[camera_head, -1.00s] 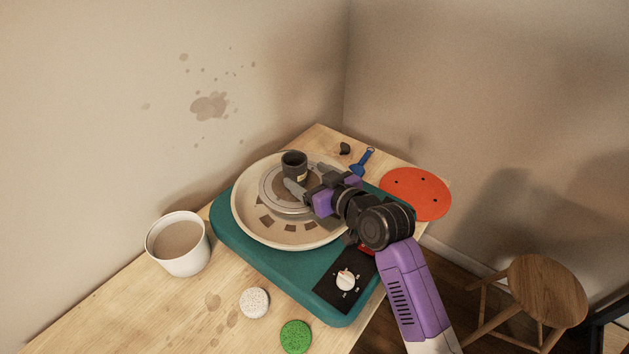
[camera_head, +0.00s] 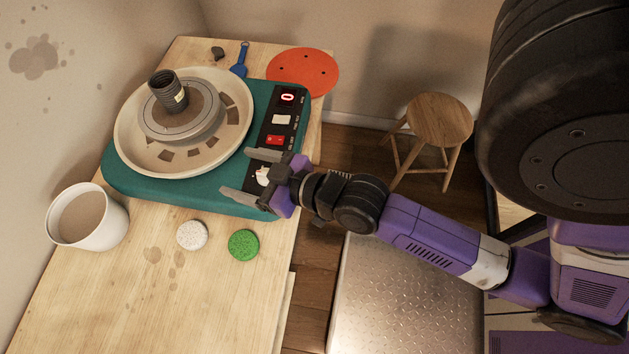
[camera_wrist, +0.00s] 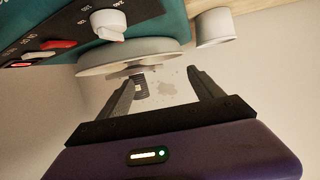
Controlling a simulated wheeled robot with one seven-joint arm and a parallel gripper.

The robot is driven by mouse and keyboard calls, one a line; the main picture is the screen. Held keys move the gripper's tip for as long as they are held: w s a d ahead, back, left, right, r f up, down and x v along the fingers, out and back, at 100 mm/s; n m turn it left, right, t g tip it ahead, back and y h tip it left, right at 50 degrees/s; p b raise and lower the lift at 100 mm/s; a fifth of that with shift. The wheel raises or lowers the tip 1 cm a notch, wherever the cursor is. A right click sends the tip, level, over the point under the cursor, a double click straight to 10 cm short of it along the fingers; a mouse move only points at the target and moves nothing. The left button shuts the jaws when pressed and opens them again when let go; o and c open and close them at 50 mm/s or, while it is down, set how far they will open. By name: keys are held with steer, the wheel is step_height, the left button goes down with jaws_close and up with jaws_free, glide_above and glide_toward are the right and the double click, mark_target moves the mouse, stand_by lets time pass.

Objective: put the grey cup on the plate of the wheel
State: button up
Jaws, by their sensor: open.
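The grey cup (camera_head: 168,91) is dark and ribbed, with a small pale label. It stands upright on the round grey plate of the wheel (camera_head: 205,123), inside the beige splash pan (camera_head: 236,150). My gripper (camera_head: 240,173) is open and empty over the front right edge of the teal wheel base (camera_head: 125,177), apart from the cup. In the wrist view the picture is turned over; the cup (camera_wrist: 140,87) shows beyond the left finger, small and partly hidden, and the jaws of my gripper (camera_wrist: 166,85) stand wide apart.
A white bucket (camera_head: 101,230) of brown liquid stands at the left. A speckled white sponge (camera_head: 192,235) and a green one (camera_head: 243,245) lie in front. A red disc (camera_head: 318,82), a blue tool (camera_head: 239,62) and a dark lump (camera_head: 217,53) lie behind. A wooden stool (camera_head: 440,118) stands right.

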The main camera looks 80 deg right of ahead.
steer(key=s+a+r+n+y, duration=0.1)
steer(key=s+a, duration=0.3)
steer(key=s, duration=0.4)
steer(key=s+a+r+n+y, duration=0.1)
steer(key=s+a+r, duration=0.3)
steer(key=s, duration=0.4)
steer(key=shift+a+r+t+y, duration=0.35)
steer(key=shift+a+y, duration=0.15)
steer(key=shift+a, duration=0.15)
steer(key=shift+s, duration=0.1)
